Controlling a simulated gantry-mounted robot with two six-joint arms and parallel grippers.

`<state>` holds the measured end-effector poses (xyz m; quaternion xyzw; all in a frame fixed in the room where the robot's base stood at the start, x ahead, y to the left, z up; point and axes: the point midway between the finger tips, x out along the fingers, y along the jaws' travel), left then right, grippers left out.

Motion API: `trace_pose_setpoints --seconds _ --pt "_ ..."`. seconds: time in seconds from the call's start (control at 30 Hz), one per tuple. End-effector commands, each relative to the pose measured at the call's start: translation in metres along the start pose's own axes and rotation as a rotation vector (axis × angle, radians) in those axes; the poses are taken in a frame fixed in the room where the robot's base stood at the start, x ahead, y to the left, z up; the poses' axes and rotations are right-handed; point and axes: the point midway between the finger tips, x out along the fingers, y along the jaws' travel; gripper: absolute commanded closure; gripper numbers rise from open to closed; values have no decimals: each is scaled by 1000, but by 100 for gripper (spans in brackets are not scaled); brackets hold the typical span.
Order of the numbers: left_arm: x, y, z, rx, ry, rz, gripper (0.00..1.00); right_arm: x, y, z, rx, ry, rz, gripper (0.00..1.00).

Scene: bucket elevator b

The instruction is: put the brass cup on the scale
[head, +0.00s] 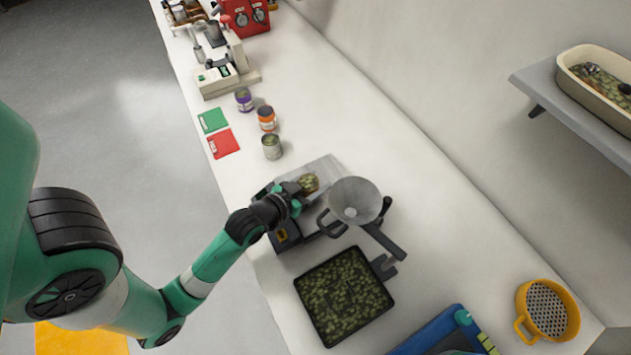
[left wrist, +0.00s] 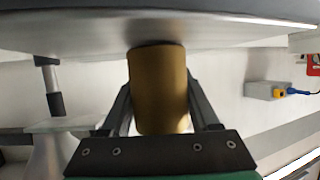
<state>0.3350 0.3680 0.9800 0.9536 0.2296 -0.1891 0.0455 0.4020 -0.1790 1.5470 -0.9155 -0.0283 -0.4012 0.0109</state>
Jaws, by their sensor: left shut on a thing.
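The brass cup (head: 308,183) shows its open top with green-brown contents in the head view. In the left wrist view the plain brass wall of the cup (left wrist: 157,90) stands between both fingers. My left gripper (head: 294,195) is shut on the cup. The scale (head: 284,236) has a dark body with an orange display and a pale flat plate (head: 322,168). The cup appears over or beside this plate; I cannot tell whether it touches. My arm hides part of the scale. My right gripper is not in view.
A grey funnel (head: 354,201) stands just right of the cup. A black tray (head: 343,297) of green pieces lies in front. Several cans, including a plain one (head: 272,147), stand behind. A yellow sieve (head: 546,310) lies at right.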

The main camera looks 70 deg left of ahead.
Motion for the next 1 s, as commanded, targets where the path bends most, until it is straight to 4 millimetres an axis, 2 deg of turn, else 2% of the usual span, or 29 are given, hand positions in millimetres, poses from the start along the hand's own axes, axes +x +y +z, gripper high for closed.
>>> trace_pose_setpoints --seconds 0.07,0.1,0.23,0.53,0.63,0.77,1.0 --pt "1 0 3 0 1 0 100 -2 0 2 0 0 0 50" --pt "1 0 2 0 0 0 31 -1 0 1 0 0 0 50" --pt "1 0 2 0 -1 0 8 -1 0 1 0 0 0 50" --pt "0 0 0 0 0 0 8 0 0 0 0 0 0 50" --pt "-7 0 -1 0 -3 0 8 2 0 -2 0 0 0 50" --pt "-32 0 -2 0 -4 0 8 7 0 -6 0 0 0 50" --pt "-91 0 -1 -1 -6 0 8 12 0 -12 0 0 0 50"
